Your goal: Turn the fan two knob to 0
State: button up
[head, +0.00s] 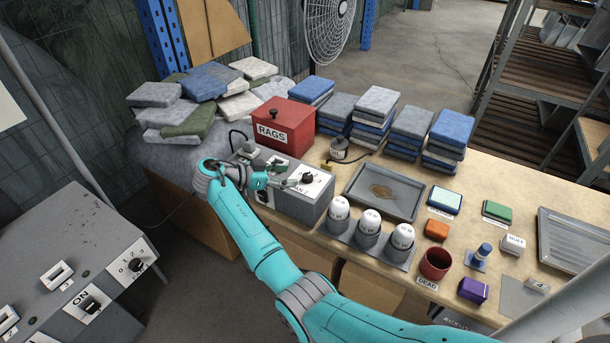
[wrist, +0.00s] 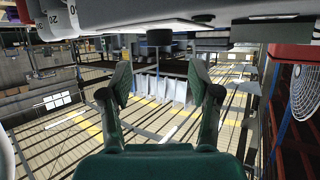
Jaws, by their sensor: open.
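A grey control box (head: 298,204) stands on the table, with a black knob (head: 307,178) on a white plate near its right end. I cannot read which fan this knob belongs to. My gripper (head: 284,184) is just left of that knob, low over the box top. In the wrist view my gripper (wrist: 160,80) is open, with nothing between its two fingers. A dark round knob (wrist: 159,37) hangs from a pale plate beyond the fingertips, apart from them. My arm hides part of the box's left side.
A grey panel (head: 75,250) at left carries another knob (head: 135,265) and switches. A red RAGS box (head: 283,127) stands behind the control box. White-topped cups (head: 371,221) and a grey tray (head: 384,191) sit to its right. Folded cloths (head: 375,105) line the back.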

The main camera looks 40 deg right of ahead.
aim_at(307, 176)
jog(key=x, duration=0.6)
jog(key=shift+s+d+f, duration=0.1)
jog(key=shift+d, duration=0.2)
jog(key=c, duration=1.2)
